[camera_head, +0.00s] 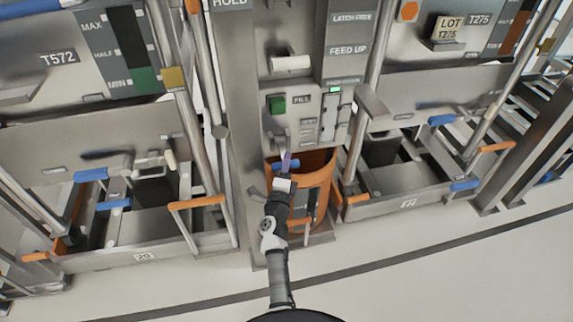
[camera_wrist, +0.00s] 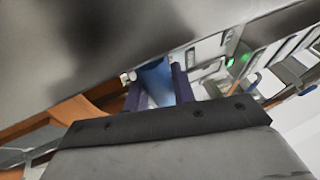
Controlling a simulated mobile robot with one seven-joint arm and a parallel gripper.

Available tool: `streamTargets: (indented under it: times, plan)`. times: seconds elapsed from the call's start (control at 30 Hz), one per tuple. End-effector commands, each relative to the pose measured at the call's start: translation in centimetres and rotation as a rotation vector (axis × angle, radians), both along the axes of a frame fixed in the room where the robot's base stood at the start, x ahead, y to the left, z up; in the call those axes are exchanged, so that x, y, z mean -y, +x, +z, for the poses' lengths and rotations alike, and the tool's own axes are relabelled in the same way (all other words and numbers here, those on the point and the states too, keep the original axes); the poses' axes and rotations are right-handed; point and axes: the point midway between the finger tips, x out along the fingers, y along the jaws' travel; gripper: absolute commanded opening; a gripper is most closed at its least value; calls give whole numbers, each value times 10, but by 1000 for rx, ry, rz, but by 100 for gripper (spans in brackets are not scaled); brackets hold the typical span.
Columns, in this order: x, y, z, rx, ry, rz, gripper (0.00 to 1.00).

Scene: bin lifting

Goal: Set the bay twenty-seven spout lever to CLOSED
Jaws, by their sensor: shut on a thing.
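My gripper (camera_head: 287,160) is at the middle column, in front of the mouth of the orange bin (camera_head: 318,180). In the wrist view my gripper (camera_wrist: 157,90) has its two dark fingers closed on a blue cylindrical handle (camera_wrist: 155,75), one finger on each side. The blue handle (camera_head: 293,163) shows only in part in the head view, beside the fingers. It looks like a lever grip, but its pivot is hidden and I cannot read its setting. No CLOSED mark is readable.
The column carries a green button (camera_head: 277,104) beside a FILL label (camera_head: 302,99) and a white handle (camera_head: 290,63) above. Metal bay frames with orange and blue grips stand on both sides. A floor plate (camera_head: 408,203) on the right has a small, unclear number. The front floor is clear.

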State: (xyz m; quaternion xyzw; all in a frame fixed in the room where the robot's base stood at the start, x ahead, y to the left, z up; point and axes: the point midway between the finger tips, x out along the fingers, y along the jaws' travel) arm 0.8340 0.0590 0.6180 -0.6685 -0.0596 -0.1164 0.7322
Motion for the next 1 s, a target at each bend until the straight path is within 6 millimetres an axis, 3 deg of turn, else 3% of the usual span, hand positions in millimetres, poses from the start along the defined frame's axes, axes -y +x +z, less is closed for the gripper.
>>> streamTargets:
  times: [0.1, 0.67, 0.7, 0.9, 1.0]
  plan:
    - [-1, 2, -11, -16, -5, 5, 0]
    - [-2, 3, -13, -20, -5, 7, 0]
    - [-2, 3, -13, -19, -5, 6, 33]
    - [-2, 3, -12, -16, -4, 5, 57]
    - [-2, 3, -11, -14, -3, 5, 57]
